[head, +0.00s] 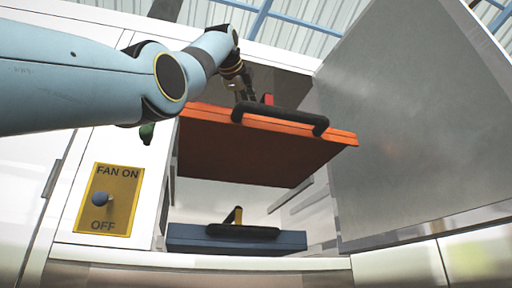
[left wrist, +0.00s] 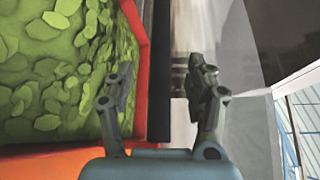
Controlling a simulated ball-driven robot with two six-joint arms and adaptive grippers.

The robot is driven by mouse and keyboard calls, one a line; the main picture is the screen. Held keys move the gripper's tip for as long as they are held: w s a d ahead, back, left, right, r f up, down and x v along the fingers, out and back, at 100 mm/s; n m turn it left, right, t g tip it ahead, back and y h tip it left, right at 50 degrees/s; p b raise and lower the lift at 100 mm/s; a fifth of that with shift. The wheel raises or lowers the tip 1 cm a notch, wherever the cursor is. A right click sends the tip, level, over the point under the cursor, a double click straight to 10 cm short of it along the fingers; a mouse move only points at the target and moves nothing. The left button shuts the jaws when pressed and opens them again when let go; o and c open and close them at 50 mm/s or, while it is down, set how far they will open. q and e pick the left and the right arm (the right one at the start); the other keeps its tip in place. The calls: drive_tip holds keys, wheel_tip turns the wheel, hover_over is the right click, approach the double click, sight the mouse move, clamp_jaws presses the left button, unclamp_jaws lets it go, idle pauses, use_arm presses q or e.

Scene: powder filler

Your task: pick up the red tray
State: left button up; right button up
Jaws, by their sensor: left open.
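The red tray (head: 255,150), orange-red, sits high inside the open cabinet, with a black bar handle (head: 280,117) along its front. In the left wrist view the tray's red wall (left wrist: 138,60) borders a load of green flakes (left wrist: 55,70). My left gripper (head: 241,90) is above the tray's front edge near the left end of the handle. In the left wrist view its open fingers (left wrist: 160,92) lie on either side of the black handle (left wrist: 158,55), one over the flakes and one outside. Whether they touch it is unclear. My right gripper is out of view.
A blue tray (head: 190,237) with a black handle sits lower in the cabinet. The grey door (head: 415,120) stands open at the right. A yellow fan switch plate (head: 109,200) is on the left panel. Free space lies between the two trays.

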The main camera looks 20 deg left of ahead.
use_arm(q)
drive_tip(key=w+p, duration=0.4)
drive_tip(key=w, duration=0.1)
drive_tip(key=w+p, duration=0.1)
drive_tip(key=w, duration=0.1)
drive_tip(key=shift+w+a+f+p, duration=0.2)
drive_tip(key=shift+w+a+p, duration=0.2)
drive_tip(key=shift+w+f, duration=0.15)
drive_tip(key=shift+c, duration=0.8)
clamp_jaws()
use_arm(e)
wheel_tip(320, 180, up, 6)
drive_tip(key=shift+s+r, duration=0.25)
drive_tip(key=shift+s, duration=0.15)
